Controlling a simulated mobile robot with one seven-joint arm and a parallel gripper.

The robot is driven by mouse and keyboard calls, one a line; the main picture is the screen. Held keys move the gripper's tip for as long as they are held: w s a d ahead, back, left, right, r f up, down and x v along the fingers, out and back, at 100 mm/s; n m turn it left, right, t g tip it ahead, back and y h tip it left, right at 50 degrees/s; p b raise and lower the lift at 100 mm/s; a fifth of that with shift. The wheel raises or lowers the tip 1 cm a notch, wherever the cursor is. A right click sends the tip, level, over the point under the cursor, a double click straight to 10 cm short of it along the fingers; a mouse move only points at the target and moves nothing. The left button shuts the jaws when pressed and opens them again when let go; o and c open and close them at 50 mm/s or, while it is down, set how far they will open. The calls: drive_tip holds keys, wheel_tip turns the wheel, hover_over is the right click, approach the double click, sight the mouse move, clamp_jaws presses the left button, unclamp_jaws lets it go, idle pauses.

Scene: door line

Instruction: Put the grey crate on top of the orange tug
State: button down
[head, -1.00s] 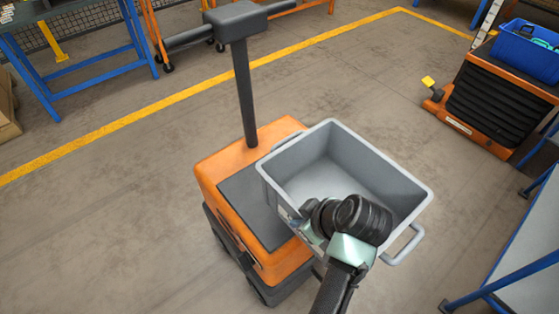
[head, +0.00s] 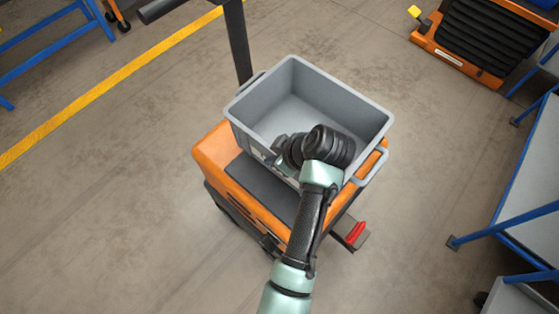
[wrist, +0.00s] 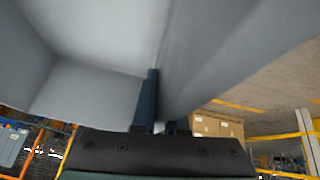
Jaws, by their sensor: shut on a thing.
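The grey crate (head: 285,88) is open and looks empty in the head view. It is over the orange tug (head: 212,154), covering the rear of the tug's dark top. I cannot tell whether its base touches the tug. My gripper (head: 283,160) is at the crate's near wall, with its fingertips partly hidden by the wrist. In the wrist view my gripper (wrist: 160,125) is shut on the crate's wall (wrist: 215,60), which fills most of the picture.
The tug's dark upright post (head: 238,45) stands close behind the crate's left corner. A red pedal (head: 355,233) sticks out at the tug's lower right. A blue-framed bench (head: 530,200) is at the right; an orange and black machine (head: 475,40) is at the back right. The floor between is clear.

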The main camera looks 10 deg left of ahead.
sight(270, 170)
drive_tip(key=shift+w+f+b, duration=0.15)
drive_tip(key=shift+f+b, duration=0.45)
drive_tip(key=shift+f, duration=2.25)
drive_tip(key=c, duration=1.4)
unclamp_jaws()
drive_tip(key=shift+f, duration=0.2)
drive_tip(key=o, duration=0.5)
drive_tip(key=shift+c, duration=0.2)
drive_tip(key=shift+r, duration=0.1)
drive_tip(key=p+v, duration=0.2)
drive_tip(key=v, duration=1)
drive_tip(key=shift+p, duration=0.4)
